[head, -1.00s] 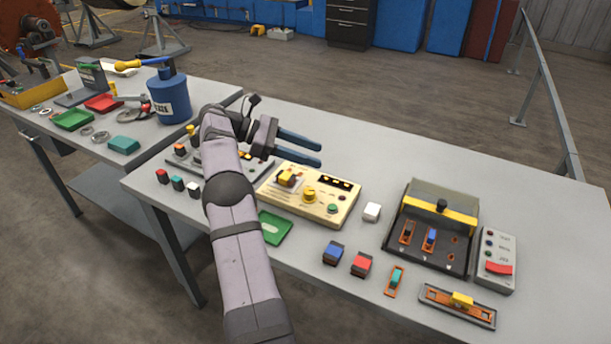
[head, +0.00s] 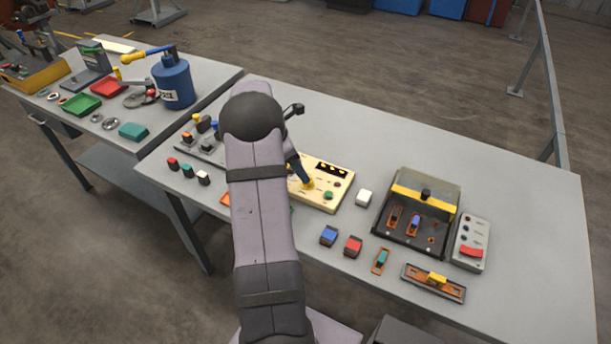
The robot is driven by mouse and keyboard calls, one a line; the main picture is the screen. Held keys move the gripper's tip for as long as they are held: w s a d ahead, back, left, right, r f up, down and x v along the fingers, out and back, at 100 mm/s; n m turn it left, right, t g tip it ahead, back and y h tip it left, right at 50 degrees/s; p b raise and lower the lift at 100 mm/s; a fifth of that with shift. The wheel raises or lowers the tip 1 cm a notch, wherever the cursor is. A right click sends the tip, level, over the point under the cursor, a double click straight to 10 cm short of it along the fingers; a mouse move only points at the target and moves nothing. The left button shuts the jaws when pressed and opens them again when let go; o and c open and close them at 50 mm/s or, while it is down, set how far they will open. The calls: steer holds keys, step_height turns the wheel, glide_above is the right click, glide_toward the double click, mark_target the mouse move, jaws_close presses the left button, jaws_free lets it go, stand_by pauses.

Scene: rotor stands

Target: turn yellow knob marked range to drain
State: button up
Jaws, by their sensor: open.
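The cream control panel (head: 328,204) lies on the near table, with its left part hidden behind my arm. A yellow knob (head: 309,185) shows on its face, partly covered. Its marking is too small to read. My gripper (head: 303,178) points down over the panel, and a blue finger reaches down right at the yellow knob. The gripper is open. The other finger and most of the gripper are hidden behind my arm, so I cannot tell whether the fingers are around the knob or touching it. A green button (head: 328,195) sits just right of the knob.
A dark tray with a clear cover (head: 410,240) is further right. The table's back right is clear.

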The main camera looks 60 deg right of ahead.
steer(key=shift+n+t, duration=0.3)
steer(key=shift+w+d+p+x, duration=0.2)
steer(key=shift+p+x, duration=0.3)
steer(key=shift+x, duration=0.7)
steer(key=shift+w+d+p+x, duration=0.2)
steer(key=shift+p+x, duration=0.25)
steer(key=shift+x, duration=0.8)
steer(key=shift+w+d+p+x, duration=0.15)
steer(key=shift+p+x, duration=0.35)
steer(key=shift+x, duration=0.7)
steer(key=shift+c, duration=0.7)
steer(key=c, duration=0.9)
steer(key=shift+c, duration=0.2)
